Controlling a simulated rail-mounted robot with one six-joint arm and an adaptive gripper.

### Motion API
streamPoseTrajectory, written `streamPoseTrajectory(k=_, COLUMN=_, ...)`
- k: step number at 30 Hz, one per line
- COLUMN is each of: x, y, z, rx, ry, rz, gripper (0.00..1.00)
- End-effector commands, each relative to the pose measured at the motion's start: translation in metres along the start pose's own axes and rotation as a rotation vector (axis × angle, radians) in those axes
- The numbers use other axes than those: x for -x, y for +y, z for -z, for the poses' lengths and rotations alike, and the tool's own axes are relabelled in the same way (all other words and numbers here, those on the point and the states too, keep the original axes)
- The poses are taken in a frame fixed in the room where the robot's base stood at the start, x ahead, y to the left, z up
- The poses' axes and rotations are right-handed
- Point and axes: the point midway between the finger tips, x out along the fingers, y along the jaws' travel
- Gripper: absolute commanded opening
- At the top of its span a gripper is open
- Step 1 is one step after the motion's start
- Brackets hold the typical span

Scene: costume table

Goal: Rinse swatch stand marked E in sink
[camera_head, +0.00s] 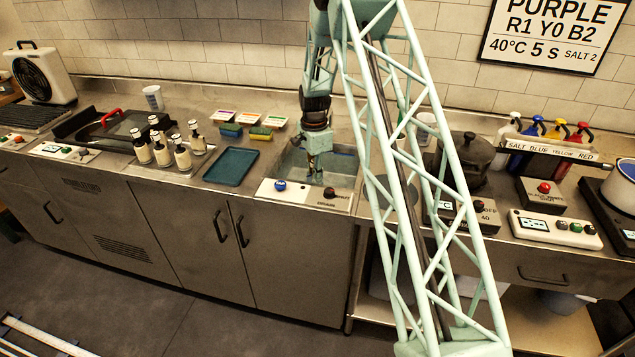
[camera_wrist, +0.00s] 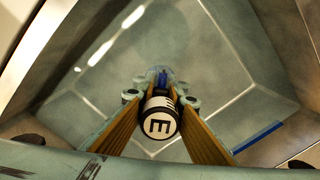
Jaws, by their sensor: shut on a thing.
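The swatch stand marked E (camera_wrist: 161,122) shows in the wrist view as a round black-and-white cap with the letter E. My gripper (camera_wrist: 160,112) is shut on it, with a finger on each side. In the head view my gripper (camera_head: 312,165) points down into the sink (camera_head: 343,168). The stand itself is too small and hidden to make out there. In the wrist view the grey basin (camera_wrist: 215,60) of the sink surrounds the stand. I cannot tell whether the stand touches the basin floor.
A panel with a blue knob (camera_head: 280,186) fronts the sink. Several swatch stands (camera_head: 160,150) stand left of a blue-green tray (camera_head: 231,167). Sponges (camera_head: 261,133) lie behind the tray.

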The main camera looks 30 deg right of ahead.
Motion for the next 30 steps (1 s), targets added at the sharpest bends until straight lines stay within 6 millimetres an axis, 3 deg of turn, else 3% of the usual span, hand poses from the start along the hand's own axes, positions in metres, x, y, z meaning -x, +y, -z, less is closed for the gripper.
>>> streamPoseTrajectory(k=30, x=0.001, y=0.021, z=0.025, rx=0.0, ry=0.0, rz=0.001, gripper=0.0)
